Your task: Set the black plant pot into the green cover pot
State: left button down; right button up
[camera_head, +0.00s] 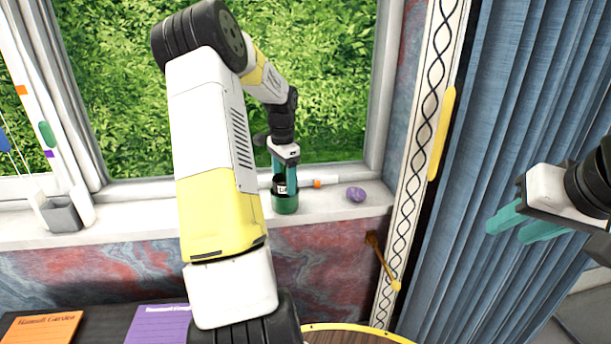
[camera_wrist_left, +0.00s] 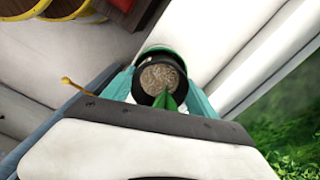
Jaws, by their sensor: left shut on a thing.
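The green cover pot (camera_head: 286,206) stands on the white window sill. The black plant pot (camera_head: 281,188), with a pale label, is directly above or partly inside its mouth; I cannot tell how deep. My left gripper (camera_head: 285,182) points down and is shut on the black plant pot. In the left wrist view the black plant pot (camera_wrist_left: 146,92) sits between the teal fingers, with brown soil and a green leaf inside, and an arc of the green cover pot (camera_wrist_left: 150,50) shows behind its rim. My right gripper (camera_head: 509,227) is open and empty, away at the right.
A purple lump (camera_head: 355,194) and a white and orange pen-like item (camera_head: 318,183) lie on the window sill (camera_head: 335,210) near the pots. Orange (camera_head: 42,328) and purple (camera_head: 160,325) printed items lie at the lower left.

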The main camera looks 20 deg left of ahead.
pick_arm(q)
jog(key=shift+c, duration=1.3)
grip_release()
jog(key=shift+f, duration=0.1)
notch_tip(320, 180, up, 12)
jog(key=s+d+r+n+t, duration=0.1)
jog(key=s+d+r, duration=0.45)
jog(key=d, duration=0.25)
jog(key=s+d+n+t+h, duration=0.1)
jog(key=s+d+n+t, duration=0.1)
jog(key=s+d, duration=0.5)
jog(key=s+d+n+t+h, duration=0.1)
jog(key=s+d+n+t, duration=0.2)
jog(key=s, duration=1)
jog(key=d, duration=0.3)
jog(key=shift+d+n, duration=0.3)
jog(key=shift+d, duration=0.05)
jog(key=shift+s+r, duration=0.1)
